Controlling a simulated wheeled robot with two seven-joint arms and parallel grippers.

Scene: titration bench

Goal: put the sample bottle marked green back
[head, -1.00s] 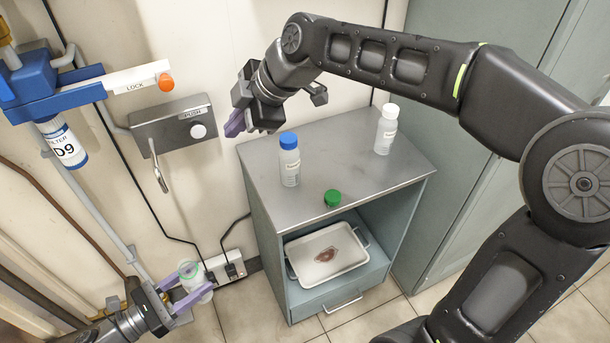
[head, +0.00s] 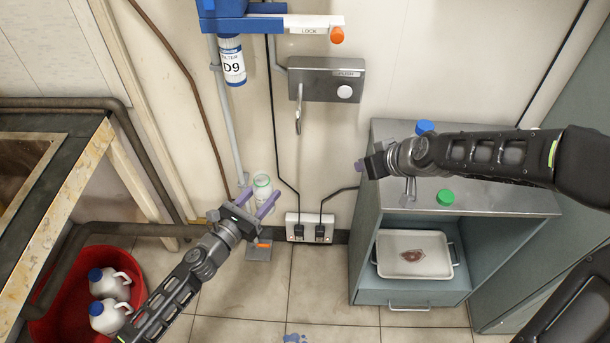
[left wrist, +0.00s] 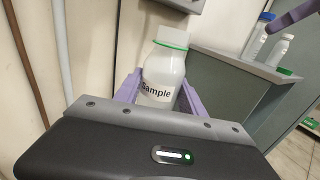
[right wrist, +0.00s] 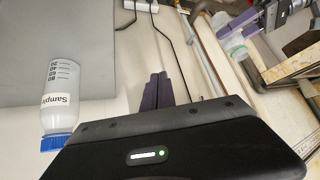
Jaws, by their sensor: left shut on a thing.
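The sample bottle with a green ring (head: 262,183) is white and translucent, with an uncapped neck. My left gripper (head: 254,203) is shut on it and holds it in the air, left of the wall sockets. The left wrist view shows its "Sample" label (left wrist: 158,88) and nearly upright body between the purple fingers. It also shows in the right wrist view (right wrist: 232,42). A green cap (head: 445,197) lies on the grey cabinet top (head: 500,199). My right gripper (head: 368,167) is by the cabinet's left edge; its fingers (right wrist: 158,88) are together and empty.
A blue-capped bottle (right wrist: 60,95) stands on the cabinet, beside my right gripper; a white-capped bottle (left wrist: 280,48) stands there too. A tray (head: 414,255) sits on the shelf below. A red tub (head: 70,318) with jugs is at lower left. Sockets (head: 310,227) are on the wall.

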